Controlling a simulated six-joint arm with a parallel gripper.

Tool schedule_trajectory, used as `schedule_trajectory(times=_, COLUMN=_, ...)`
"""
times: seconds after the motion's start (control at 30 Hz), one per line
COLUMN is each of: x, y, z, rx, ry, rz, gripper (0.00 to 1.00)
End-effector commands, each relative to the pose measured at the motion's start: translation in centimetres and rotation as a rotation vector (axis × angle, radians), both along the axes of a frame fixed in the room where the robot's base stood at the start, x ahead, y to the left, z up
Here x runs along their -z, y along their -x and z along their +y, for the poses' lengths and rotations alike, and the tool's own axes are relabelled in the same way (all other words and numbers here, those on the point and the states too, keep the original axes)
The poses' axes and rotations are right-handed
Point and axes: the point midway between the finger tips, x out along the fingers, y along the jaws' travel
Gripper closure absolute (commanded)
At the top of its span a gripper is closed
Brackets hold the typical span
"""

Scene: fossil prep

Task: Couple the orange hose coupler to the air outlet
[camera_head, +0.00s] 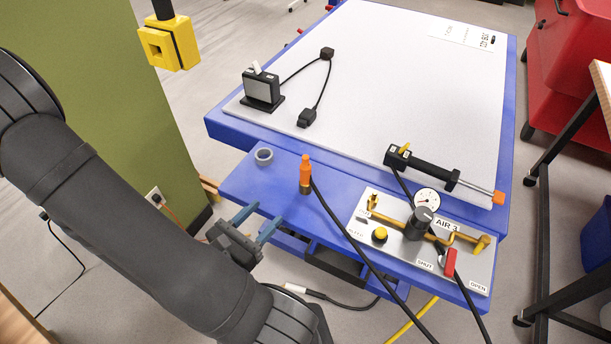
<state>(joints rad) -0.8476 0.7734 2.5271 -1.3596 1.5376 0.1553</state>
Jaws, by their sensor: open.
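The orange hose coupler (305,172) stands upright on the blue ledge at the front of the table. A black hose (345,228) runs from its lower end down over the ledge's front edge. My gripper (257,221) is open and empty, left of and nearer than the coupler, with its two blue fingers apart. The air panel (466,262), marked AIR 3, lies on the ledge to the right. It carries brass fittings at its left end (372,203) and right end (483,243); I cannot tell which is the outlet.
The panel also has a gauge (427,201), a yellow bleed button (380,234) and a red valve handle (450,262) near the SHUT and OPEN labels. A tape roll (264,156) lies left of the coupler. A black tool (426,168) lies behind the panel. The ledge between coupler and panel is crossed by hose.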

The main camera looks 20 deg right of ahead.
Motion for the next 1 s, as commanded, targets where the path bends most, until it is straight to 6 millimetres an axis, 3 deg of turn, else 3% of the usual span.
schedule_trajectory(times=1.0, x=0.0, y=-4.6, z=-6.6, rx=0.009, ry=-0.001, rz=0.000, gripper=0.50)
